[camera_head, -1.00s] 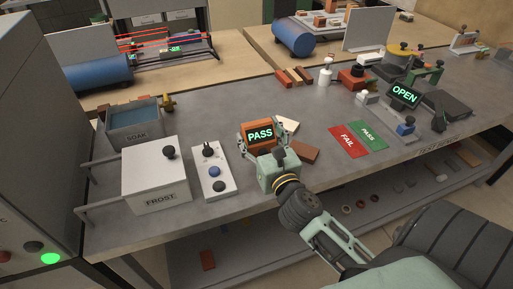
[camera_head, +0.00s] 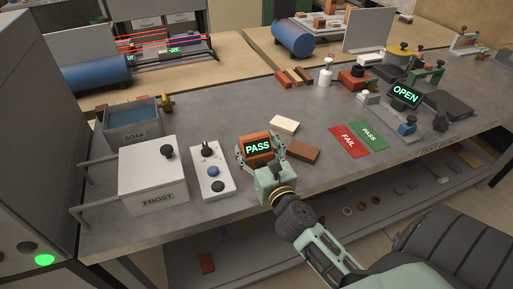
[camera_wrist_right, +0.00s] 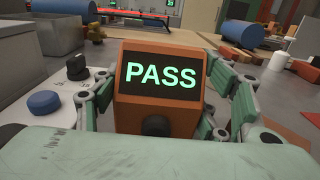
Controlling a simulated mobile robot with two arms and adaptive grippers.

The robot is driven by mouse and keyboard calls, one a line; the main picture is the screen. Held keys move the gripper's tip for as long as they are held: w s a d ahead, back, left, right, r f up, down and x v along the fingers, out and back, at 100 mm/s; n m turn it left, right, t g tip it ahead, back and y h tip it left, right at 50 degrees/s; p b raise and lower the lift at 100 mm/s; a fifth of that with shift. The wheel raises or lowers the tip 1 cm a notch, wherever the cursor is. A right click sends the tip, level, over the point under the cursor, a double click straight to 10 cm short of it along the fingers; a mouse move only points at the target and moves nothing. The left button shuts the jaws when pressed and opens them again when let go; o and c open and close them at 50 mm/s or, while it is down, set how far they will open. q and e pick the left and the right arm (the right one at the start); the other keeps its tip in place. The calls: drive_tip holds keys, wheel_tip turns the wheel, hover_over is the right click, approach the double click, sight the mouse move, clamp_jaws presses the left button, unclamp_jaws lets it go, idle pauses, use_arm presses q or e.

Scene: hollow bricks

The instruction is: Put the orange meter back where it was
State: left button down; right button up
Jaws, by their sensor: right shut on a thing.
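The orange meter (camera_head: 257,147) has a dark screen that reads PASS in green. It stands upright at the front middle of the grey bench, and I cannot tell whether its base touches the top. My right gripper (camera_head: 262,156) is shut on the meter, with a finger on each side. In the right wrist view the meter (camera_wrist_right: 160,82) fills the middle, with green-padded fingers on both sides and a dark knob below the screen. My left gripper is not in view.
The control box (camera_head: 212,172) with knobs stands just left of the meter. The FROST box (camera_head: 155,177) is beyond it. A brown brick (camera_head: 303,152) and a cream brick (camera_head: 284,124) lie close on the right. FAIL (camera_head: 348,142) and PASS (camera_head: 369,135) mats lie farther right.

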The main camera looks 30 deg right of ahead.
drive_tip(key=shift+f, duration=0.2)
drive_tip(key=o, duration=1.4)
drive_tip(key=shift+f, duration=0.15)
drive_tip(key=shift+c, duration=0.2)
drive_tip(key=shift+r, duration=0.3)
drive_tip(key=shift+r+p, duration=0.55)
drive_tip(key=b+v, duration=0.1)
drive_tip(key=v, duration=0.4)
drive_tip(key=b+v, duration=0.2)
drive_tip(key=v, duration=0.4)
drive_tip(key=shift+s+a+f, duration=0.1)
drive_tip(key=shift+f, duration=0.15)
drive_tip(key=shift+s+a+r+b, duration=0.1)
drive_tip(key=shift+s+b, duration=0.2)
drive_tip(key=shift+s, duration=0.1)
drive_tip(key=shift+r, duration=0.1)
